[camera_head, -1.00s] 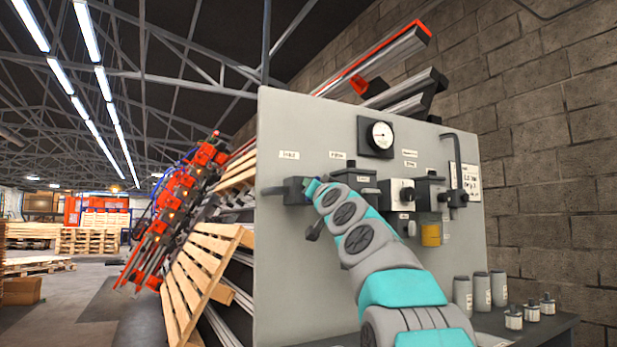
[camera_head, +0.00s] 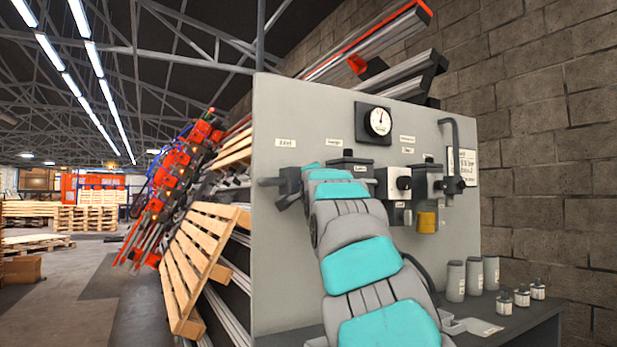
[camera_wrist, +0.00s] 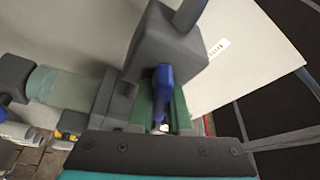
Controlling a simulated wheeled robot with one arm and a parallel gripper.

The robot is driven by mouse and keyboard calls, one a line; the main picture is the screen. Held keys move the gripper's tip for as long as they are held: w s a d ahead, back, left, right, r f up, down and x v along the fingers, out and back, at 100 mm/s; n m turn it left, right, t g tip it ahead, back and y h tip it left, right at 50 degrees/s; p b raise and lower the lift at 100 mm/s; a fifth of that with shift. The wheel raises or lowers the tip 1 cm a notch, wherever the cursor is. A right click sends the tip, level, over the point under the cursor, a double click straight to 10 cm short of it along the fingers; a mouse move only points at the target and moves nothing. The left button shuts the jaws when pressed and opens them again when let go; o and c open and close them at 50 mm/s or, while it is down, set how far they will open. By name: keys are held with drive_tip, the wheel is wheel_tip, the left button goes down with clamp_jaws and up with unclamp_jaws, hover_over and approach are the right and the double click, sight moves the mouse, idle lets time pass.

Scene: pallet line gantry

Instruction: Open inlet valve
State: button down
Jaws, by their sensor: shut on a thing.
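The inlet valve (camera_head: 290,181) is a dark grey block at the left of the grey panel, under a small label that seems to read Inlet (camera_head: 286,143). In the wrist view its dark body (camera_wrist: 165,48) fills the upper middle, with a blue lever handle (camera_wrist: 163,84) pointing down toward me. My gripper (camera_wrist: 161,108) is shut on this blue handle, with green finger pads on either side of it. In the head view my arm covers the gripper and the handle, and part of the valve's right side.
A round gauge (camera_head: 379,121) sits on the panel above. Right of my arm are a white-faced unit (camera_head: 395,183) and a yellow-bowled unit (camera_head: 427,221). Grey canisters (camera_head: 456,281) and small bottles (camera_head: 504,302) stand on the bench. A tilted wooden pallet (camera_head: 196,262) is left of the panel.

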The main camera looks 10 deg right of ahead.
drive_tip(key=shift+d+f+m+g+h, duration=0.15)
drive_tip(key=shift+m+g, duration=0.15)
drive_tip(key=shift+m, duration=0.5)
drive_tip(key=shift+a+f+m+g+h, duration=0.1)
drive_tip(key=shift+m+g, duration=0.2)
drive_tip(key=shift+m, duration=0.5)
drive_tip(key=shift+d+f+m+g+h, duration=0.15)
drive_tip(key=shift+m+g, duration=0.15)
drive_tip(key=shift+m, duration=0.5)
drive_tip(key=shift+a, duration=0.1)
drive_tip(key=c, duration=0.9)
unclamp_jaws()
drive_tip(key=shift+o, duration=0.2)
drive_tip(key=s+b, duration=0.2)
drive_tip(key=s, duration=0.5)
drive_tip(key=shift+s+a, duration=0.35)
